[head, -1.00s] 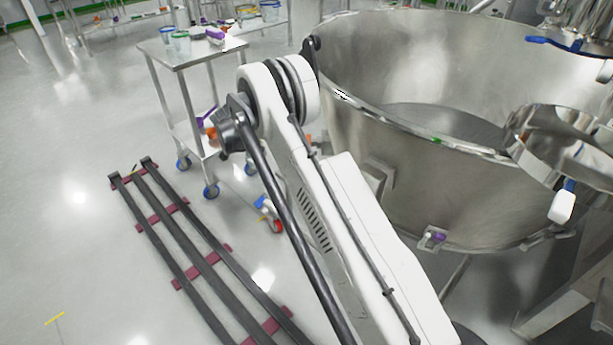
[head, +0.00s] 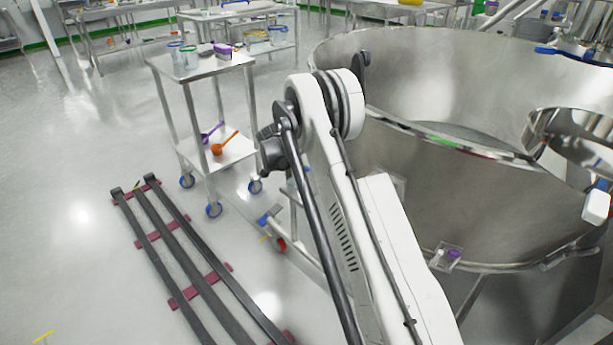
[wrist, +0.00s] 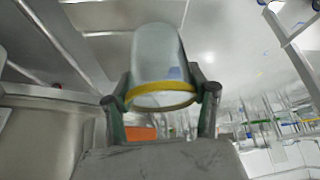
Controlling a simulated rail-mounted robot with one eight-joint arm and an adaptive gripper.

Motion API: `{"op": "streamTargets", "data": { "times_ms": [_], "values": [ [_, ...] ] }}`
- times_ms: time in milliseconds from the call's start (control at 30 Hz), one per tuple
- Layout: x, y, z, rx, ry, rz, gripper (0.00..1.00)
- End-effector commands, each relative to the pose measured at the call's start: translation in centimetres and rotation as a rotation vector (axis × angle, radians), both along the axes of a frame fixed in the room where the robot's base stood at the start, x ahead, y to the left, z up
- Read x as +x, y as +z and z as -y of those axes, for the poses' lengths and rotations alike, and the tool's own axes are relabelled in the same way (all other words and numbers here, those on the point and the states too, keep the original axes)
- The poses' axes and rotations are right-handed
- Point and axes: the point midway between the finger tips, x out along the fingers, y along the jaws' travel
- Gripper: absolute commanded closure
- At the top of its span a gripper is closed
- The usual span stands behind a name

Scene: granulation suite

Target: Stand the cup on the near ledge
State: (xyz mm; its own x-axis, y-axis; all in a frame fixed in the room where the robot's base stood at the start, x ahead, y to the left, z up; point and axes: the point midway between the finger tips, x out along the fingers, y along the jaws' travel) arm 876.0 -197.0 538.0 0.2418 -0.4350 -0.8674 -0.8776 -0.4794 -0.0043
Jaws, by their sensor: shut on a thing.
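In the wrist view my gripper (wrist: 162,98) is shut on the cup (wrist: 158,55), a translucent cup with a yellow band. The fingers press on either side of the band, which is nearest my palm; the pale body extends upward in the picture. An orange patch shows behind, between the fingers, and I cannot tell what it is. The head view shows my white arm by the vat, but neither my gripper nor the cup can be made out there. I cannot tell which surface is the near ledge.
A large steel vat (head: 470,205) fills the right. A small clear holder with a purple item (head: 447,256) is on its side. A steel trolley (head: 205,68) carries tubs, with purple and orange scoops on its lower shelf. Dark rails (head: 180,245) lie on open floor.

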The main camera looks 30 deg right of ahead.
Motion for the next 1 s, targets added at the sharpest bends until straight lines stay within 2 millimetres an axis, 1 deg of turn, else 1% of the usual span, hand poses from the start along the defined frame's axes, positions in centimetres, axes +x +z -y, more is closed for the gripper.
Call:
{"op": "streamTargets", "data": {
  "times_ms": [33, 267, 467, 567, 833, 1000],
  "values": [
    [-0.2, -0.1, 0.5, 0.0, -0.001, 0.0, 0.7],
    [-0.8, 0.0, 1.6, 0.001, -0.001, 0.0, 0.7],
    [-2.3, -0.1, 4.3, 0.0, -0.002, 0.001, 0.7],
    [-2.2, -0.7, 4.2, 0.0, 0.001, 0.0, 0.7],
    [-2.3, -0.5, 4.2, 0.0, 0.0, 0.001, 0.7],
    [-2.2, -0.9, 4.2, 0.0, 0.0, 0.0, 0.7]
  ]
}}
